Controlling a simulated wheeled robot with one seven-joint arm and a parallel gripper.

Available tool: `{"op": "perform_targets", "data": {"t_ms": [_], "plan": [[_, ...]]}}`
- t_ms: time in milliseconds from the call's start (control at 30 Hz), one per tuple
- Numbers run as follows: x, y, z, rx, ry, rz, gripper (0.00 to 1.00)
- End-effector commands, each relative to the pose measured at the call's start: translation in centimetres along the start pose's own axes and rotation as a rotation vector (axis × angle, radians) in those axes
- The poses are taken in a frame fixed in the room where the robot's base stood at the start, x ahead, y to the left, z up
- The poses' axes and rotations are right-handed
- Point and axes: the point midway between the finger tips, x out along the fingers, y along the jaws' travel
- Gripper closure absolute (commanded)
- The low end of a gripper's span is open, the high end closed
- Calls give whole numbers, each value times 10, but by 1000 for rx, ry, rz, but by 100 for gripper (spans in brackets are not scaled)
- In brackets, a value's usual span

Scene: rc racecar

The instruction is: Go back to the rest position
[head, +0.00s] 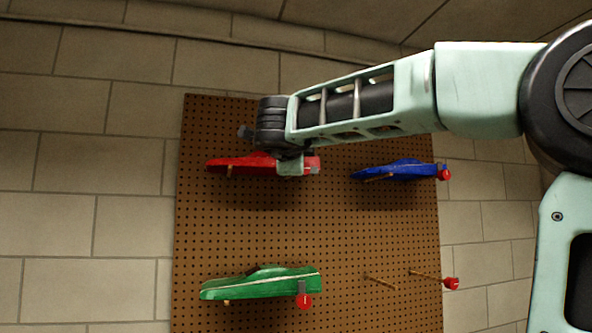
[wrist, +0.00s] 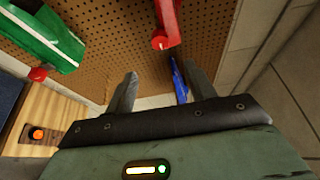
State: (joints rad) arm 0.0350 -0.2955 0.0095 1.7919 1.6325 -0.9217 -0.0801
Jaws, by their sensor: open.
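My gripper (wrist: 158,88) is open, with nothing seen between its fingers. In the head view, its body (head: 290,166) overlaps the right part of the red car (head: 240,164) at the board's upper left; whether they touch cannot be told. The red car (wrist: 166,20) is beyond the fingers in the wrist view. A blue car (head: 402,171) rests on pegs at the upper right; in the wrist view it is partly hidden behind the right finger. A green car (head: 262,285) sits on pegs at the lower left. My fingertips are hidden in the head view.
The brown pegboard (head: 335,230) is on a pale block wall (head: 90,225). Two bare pegs stick out at its lower right, one with a red end piece (head: 451,284). A wooden surface with an orange round piece (wrist: 38,134) shows at lower left in the wrist view.

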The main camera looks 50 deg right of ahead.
Motion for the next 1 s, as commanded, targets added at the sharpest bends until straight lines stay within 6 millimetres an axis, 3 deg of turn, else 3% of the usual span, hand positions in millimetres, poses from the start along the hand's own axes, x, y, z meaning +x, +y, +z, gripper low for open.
{"op": "perform_targets", "data": {"t_ms": [867,967,1000], "plan": [[-7,0,-1,1,-1,4,45],[-12,8,22,-51,-69,-20,45],[-15,13,37,-88,-118,-39,45]]}}
